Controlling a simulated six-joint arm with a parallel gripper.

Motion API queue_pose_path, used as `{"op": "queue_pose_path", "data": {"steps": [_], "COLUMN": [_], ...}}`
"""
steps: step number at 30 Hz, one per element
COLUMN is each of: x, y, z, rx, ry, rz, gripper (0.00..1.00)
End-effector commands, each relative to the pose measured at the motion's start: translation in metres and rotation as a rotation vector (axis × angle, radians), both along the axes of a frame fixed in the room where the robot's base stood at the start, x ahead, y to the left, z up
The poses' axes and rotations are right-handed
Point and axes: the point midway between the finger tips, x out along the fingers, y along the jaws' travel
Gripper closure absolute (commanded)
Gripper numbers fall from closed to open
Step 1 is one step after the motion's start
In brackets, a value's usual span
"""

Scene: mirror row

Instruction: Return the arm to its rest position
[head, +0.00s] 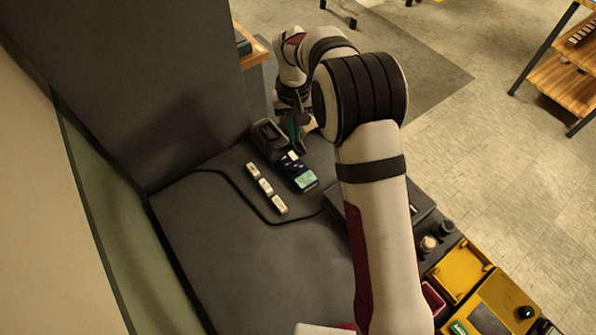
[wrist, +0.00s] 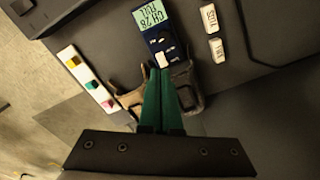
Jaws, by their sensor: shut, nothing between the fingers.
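My gripper (head: 298,148) is at the far end of the dark tabletop, with its green fingers pointing down. In the wrist view my gripper (wrist: 160,72) has its two green fingers together, with nothing between them. A dark blue device (head: 300,172) with a lit green display lies just in front of the fingers. In the wrist view the device (wrist: 155,38) reads "CH 28 FULL", and the fingertips appear at its lower edge. I cannot tell whether they touch it. My arm hides part of the table's right side.
White labelled blocks (head: 265,187) lie in a row left of the device. A black holder (head: 268,136) stands beside the gripper. A white strip with coloured buttons (wrist: 86,78) shows in the wrist view. Yellow trays (head: 460,272) are at right front. The table's left front is clear.

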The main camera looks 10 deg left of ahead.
Motion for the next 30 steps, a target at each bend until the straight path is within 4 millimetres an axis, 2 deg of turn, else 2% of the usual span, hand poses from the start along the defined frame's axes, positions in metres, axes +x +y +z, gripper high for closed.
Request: {"op": "queue_pose_path", "data": {"steps": [11, 14, 17, 18, 20, 21, 24, 25, 27, 30], "x": [0.0, -0.011, -0.055, -0.083, -0.131, -0.163, -0.238, -0.256, -0.29, -0.316], "y": [0.0, -0.016, -0.059, -0.079, -0.106, -0.12, -0.141, -0.145, -0.149, -0.151], "z": [0.001, 0.024, 0.078, 0.099, 0.123, 0.132, 0.137, 0.135, 0.128, 0.12], "rx": [0.0, 0.009, 0.034, 0.046, 0.066, 0.079, 0.109, 0.116, 0.131, 0.141], "ry": [0.0, 0.0, 0.01, 0.017, 0.029, 0.036, 0.054, 0.058, 0.068, 0.075], "rz": [-0.002, -0.05, -0.187, -0.257, -0.364, -0.432, -0.578, -0.614, -0.68, -0.734], "gripper": [1.0, 1.0, 1.0, 1.0, 1.0, 1.0, 1.0, 1.0, 1.0, 1.0]}}
